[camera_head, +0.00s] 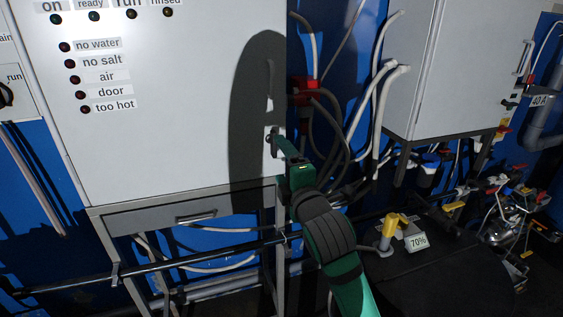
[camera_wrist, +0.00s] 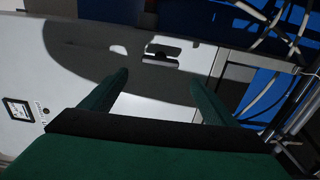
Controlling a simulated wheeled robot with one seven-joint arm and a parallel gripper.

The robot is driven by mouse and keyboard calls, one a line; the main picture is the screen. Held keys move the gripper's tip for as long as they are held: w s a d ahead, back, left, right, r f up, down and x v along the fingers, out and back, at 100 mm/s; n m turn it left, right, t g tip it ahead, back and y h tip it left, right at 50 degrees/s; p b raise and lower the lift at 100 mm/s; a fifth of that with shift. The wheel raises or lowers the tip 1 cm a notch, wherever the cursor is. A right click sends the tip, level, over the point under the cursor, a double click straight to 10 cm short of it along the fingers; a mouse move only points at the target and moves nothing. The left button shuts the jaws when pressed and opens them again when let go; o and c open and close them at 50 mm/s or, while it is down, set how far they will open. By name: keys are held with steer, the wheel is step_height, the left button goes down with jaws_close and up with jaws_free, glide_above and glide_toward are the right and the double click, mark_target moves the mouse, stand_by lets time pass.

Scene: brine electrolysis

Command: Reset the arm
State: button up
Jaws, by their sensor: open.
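My gripper (camera_head: 278,146) is at the end of my green arm, in front of the lower right edge of a large white cabinet (camera_head: 160,120). In the wrist view, my gripper (camera_wrist: 157,82) shows two green fingers spread apart with nothing between them. Beyond the fingertips is the white cabinet face (camera_wrist: 150,105), with a dark slotted handle fitting (camera_wrist: 165,53) and my arm's shadow on it. In the head view the handle (camera_head: 270,85) is just above the gripper. Whether a finger touches the cabinet cannot be told.
A second cabinet (camera_head: 415,75) hangs at the right. Hoses and a red fitting (camera_head: 303,92) fill the gap between the cabinets. A dark tank (camera_head: 430,275) with a yellow valve (camera_head: 393,222) stands at the lower right. A drawer (camera_head: 190,215) and a black rail (camera_head: 200,255) are below the white cabinet.

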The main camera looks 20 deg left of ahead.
steer(key=shift+f, duration=0.1)
steer(key=s+d+f+m+t+h, duration=0.1)
steer(key=s+d+f+m+h, duration=0.15)
steer(key=s+f+m, duration=0.6)
steer(key=s+d+f+m+t+h, duration=0.1)
steer(key=s+d+f+m+h, duration=0.3)
steer(key=f, duration=0.7)
steer(key=s+d+f+m+t+h, duration=0.1)
steer(key=s+d+f+m+t, duration=0.1)
steer(key=s+f+m, duration=0.5)
steer(key=s+d+f+m+g, duration=0.1)
steer(key=s+d+f, duration=0.2)
steer(key=s, duration=0.6)
steer(key=s+d+f+m+g+h, duration=0.1)
steer(key=s+f, duration=0.4)
steer(key=s, duration=0.5)
steer(key=s+d+f+m+g+h, duration=0.1)
steer(key=s+d+f+m, duration=0.2)
steer(key=s, duration=0.7)
steer(key=shift+d+f+g, duration=0.3)
steer(key=shift+d+f, duration=0.15)
steer(key=shift+d, duration=0.5)
steer(key=shift+m+h, duration=0.25)
